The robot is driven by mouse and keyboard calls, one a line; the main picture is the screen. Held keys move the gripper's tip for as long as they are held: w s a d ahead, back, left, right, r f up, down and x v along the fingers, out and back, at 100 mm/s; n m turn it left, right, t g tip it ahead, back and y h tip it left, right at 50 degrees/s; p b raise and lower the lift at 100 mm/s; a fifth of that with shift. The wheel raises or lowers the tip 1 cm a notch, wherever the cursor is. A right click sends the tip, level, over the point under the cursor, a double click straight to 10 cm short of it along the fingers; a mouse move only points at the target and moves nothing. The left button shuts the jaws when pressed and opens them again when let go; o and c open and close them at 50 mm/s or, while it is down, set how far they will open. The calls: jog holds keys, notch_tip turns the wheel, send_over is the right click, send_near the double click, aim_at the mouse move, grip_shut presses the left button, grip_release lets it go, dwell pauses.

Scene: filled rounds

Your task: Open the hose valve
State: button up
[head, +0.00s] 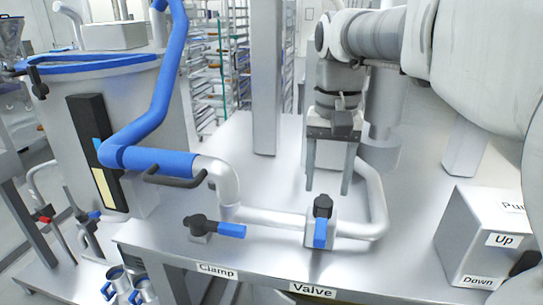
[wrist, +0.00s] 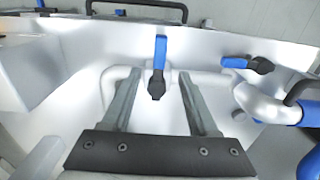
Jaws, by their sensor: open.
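The hose valve (head: 321,222) sits on the white pipe at the front of the metal table, above the "Valve" label (head: 313,290). It has a black knob and a blue lever (head: 320,234) that points down toward the table's front edge. My gripper (head: 328,190) is open and empty, pointing down just above and behind the valve. In the wrist view, the blue lever (wrist: 160,50) and black knob (wrist: 156,85) appear between the two fingers, farther off. No contact between fingers and valve shows.
The clamp (head: 215,227) with a blue handle stands left of the valve, above the "Clamp" label. A blue hose (head: 160,100) joins the white pipe (head: 265,220). A pump box (head: 480,240) marked "Up" and "Down" stands right. A metal post (head: 266,80) rises behind.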

aim_at(321, 228)
notch_tip(321, 228, down, 11)
jog(key=shift+r+b, duration=0.2)
jog(key=shift+b, duration=0.15)
grip_shut()
jog(key=shift+r, duration=0.1)
dwell(1.2)
